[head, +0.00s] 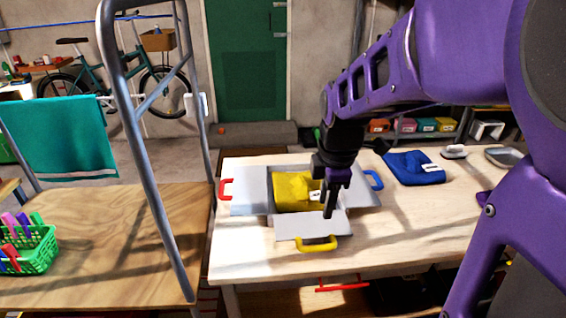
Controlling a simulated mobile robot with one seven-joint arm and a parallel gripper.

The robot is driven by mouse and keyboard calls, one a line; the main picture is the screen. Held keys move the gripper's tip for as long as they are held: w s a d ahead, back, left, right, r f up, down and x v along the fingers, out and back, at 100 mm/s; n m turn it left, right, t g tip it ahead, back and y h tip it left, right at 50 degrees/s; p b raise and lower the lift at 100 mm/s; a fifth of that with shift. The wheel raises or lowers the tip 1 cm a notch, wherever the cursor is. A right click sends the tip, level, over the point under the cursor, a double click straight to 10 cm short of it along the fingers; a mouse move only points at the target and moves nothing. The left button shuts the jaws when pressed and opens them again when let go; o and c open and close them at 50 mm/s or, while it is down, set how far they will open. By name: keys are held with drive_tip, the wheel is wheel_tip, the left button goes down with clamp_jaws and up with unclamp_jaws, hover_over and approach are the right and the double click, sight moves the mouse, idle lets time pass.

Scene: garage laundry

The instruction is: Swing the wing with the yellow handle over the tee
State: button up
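A pale grey folding board lies on the wooden table, with the yellow tee (292,190) on its middle. The tee is a compact yellow patch with a white mark at its right. The front wing (290,226) lies flat toward the table's near edge and carries the yellow handle (317,244). The left wing (248,203) with a red handle (225,189) and the right wing (365,197) with a blue handle (374,179) lie out to the sides. My gripper (331,212) points down over the front right part of the board, behind the yellow handle. Its finger gap is not clear.
A blue folded cloth (413,167), a brush (454,152) and a grey tray (505,156) lie on the table's right. A metal frame (138,150) stands at the left, by a green basket (32,250) of pegs. The table's front right is clear.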

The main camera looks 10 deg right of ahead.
sight(317, 247)
drive_tip(key=w+f+b, duration=0.1)
drive_tip(key=f+b, duration=0.2)
drive_tip(key=f, duration=0.2)
drive_tip(key=w+f+b, duration=0.1)
drive_tip(key=f+b, duration=0.2)
drive_tip(key=f, duration=0.3)
drive_tip(key=w+f+b, duration=0.1)
drive_tip(key=f+b, duration=0.2)
drive_tip(key=f, duration=0.3)
drive_tip(key=shift+w+b, duration=0.2)
drive_tip(key=shift+b, duration=0.1)
drive_tip(key=shift+c, duration=0.3)
clamp_jaws()
drive_tip(key=shift+r, duration=0.1)
idle(0.5)
